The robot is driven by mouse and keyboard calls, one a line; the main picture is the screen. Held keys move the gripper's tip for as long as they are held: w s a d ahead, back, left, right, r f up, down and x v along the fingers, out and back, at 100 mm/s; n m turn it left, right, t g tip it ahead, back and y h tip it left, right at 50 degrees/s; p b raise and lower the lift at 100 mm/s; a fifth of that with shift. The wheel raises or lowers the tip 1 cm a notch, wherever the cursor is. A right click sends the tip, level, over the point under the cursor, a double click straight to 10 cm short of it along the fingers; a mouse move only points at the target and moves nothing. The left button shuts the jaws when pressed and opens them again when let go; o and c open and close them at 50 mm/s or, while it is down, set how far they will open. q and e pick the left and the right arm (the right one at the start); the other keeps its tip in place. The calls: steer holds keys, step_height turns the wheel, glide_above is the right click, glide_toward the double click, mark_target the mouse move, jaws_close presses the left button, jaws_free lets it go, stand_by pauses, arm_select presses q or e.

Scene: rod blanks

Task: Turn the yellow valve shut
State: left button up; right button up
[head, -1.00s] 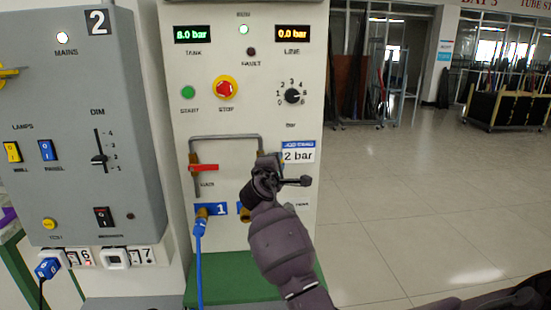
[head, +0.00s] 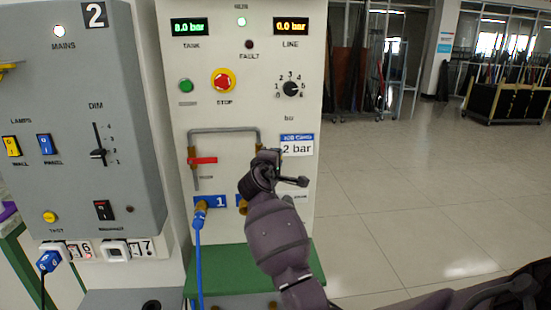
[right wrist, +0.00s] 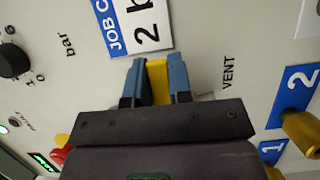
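The yellow valve handle (right wrist: 157,82) shows in the right wrist view between the two blue fingers of my right gripper (right wrist: 158,80), next to the printed word VENT. The fingers lie against both sides of the handle, with no clear gap. In the head view my right gripper (head: 268,160) is at the panel front, just below left of the 2 bar card, and it hides the yellow valve. My left gripper is not in view.
The panel (head: 205,110) has a red-handled valve (head: 203,161), a red stop button (head: 223,81), a dial (head: 290,89) and a blue hose (head: 198,255). The tank display reads 8.0 bar, the line display 0.0 bar. A grey switch box (head: 70,130) stands left. Open floor lies right.

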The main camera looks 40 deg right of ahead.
steer(key=o, duration=0.4)
steer(key=v, duration=1)
steer(key=shift+s+a, duration=0.25)
steer(key=shift+a, duration=0.05)
